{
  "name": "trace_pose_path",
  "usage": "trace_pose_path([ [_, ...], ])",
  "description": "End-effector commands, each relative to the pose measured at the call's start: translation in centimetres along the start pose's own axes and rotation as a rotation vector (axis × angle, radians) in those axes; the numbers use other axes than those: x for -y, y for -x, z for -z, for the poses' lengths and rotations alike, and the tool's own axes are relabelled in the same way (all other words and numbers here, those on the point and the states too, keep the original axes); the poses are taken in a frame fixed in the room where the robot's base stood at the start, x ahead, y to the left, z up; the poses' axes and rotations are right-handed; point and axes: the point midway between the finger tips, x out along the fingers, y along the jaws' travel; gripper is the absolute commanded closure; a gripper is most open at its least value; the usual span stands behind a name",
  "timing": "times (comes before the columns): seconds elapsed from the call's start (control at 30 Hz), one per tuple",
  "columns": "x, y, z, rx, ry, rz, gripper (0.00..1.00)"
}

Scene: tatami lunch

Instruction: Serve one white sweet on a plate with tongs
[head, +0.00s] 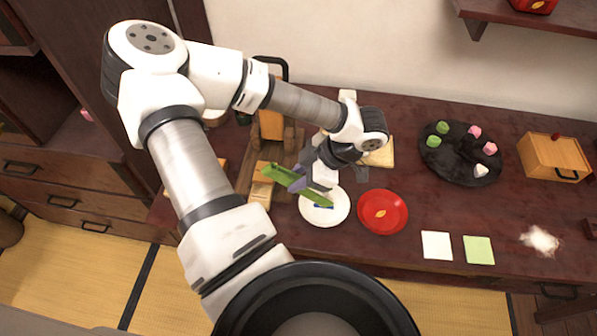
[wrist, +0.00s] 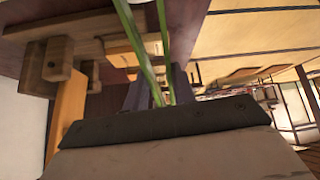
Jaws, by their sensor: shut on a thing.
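My gripper (head: 299,186) is shut on the green tongs (head: 279,176), which also show in the wrist view (wrist: 139,50) as two long strips running up from between the fingers (wrist: 158,97). In the head view the tongs' right end lies over a white plate (head: 325,217) with a blue mark, and I cannot tell whether they touch it. The white sweet (head: 481,170) sits at the lower right of a dark round tray (head: 460,177), well to the right of my gripper. No sweet shows between the tongs.
Pink sweets (head: 474,131) and green sweets (head: 433,141) share the dark tray. A red plate (head: 369,218) stands right of the white plate. White (head: 436,245) and green (head: 478,250) squares lie near the front edge. A wooden box (head: 553,157) stands far right.

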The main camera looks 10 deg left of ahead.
Motion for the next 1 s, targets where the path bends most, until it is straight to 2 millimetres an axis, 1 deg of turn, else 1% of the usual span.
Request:
trace_pose_path([
  [0.03,0.02,-0.44,-0.36,0.0,0.0,0.001,0.97],
  [0.1,0.04,-0.65,-0.52,0.0,0.0,0.001,0.97],
  [0.4,0.03,-0.69,-0.56,0.0,0.0,0.0,0.97],
  [0.43,0.03,-0.69,-0.56,0.0,-0.001,0.0,0.73],
  [0.47,0.03,-0.69,-0.55,0.0,0.0,0.0,0.69],
  [1.0,0.03,-0.66,-0.53,0.0,-0.001,0.0,0.69],
])
